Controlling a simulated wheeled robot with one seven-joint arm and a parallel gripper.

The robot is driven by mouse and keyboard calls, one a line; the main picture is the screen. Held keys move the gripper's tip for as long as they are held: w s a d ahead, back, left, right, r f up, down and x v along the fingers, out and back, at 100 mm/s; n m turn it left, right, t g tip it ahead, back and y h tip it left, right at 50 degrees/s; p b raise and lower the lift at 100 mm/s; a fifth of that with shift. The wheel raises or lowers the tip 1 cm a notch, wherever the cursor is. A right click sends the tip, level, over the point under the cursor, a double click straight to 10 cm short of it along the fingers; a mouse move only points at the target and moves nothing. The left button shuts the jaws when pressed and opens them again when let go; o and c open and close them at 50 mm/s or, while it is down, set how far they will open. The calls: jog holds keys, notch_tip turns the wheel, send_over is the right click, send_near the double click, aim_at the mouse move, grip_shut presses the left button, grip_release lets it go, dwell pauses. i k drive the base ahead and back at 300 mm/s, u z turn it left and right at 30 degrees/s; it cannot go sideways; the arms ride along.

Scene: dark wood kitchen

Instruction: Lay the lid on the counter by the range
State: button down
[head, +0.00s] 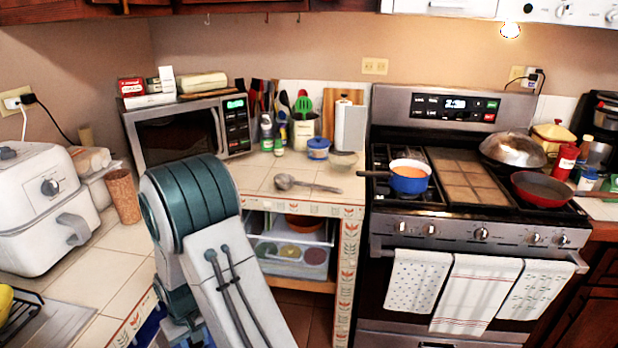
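My gripper is outside the head view; only my teal and white arm shows, in front of the counter. I cannot tell for sure which thing is the lid. A shiny domed metal piece (512,150), a lid or a pan, rests on the back right of the range (475,232). A small blue lidded pot (318,148) stands on the tiled counter (262,178) left of the range. A pale, low round thing (343,158) beside it is too small to identify. A blue saucepan (409,180) without a lid sits on the front left burner.
A ladle (308,184) lies on the tiled counter, with bare tile around it. A microwave (188,130), utensils and a paper roll (350,128) stand behind. A red pan (540,189) sits front right on the range. A white fryer (45,190) stands at left.

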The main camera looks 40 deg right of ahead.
aim_at(291, 169)
jog(key=z, duration=0.65)
jog(key=i, duration=0.7)
jog(key=z, duration=0.75)
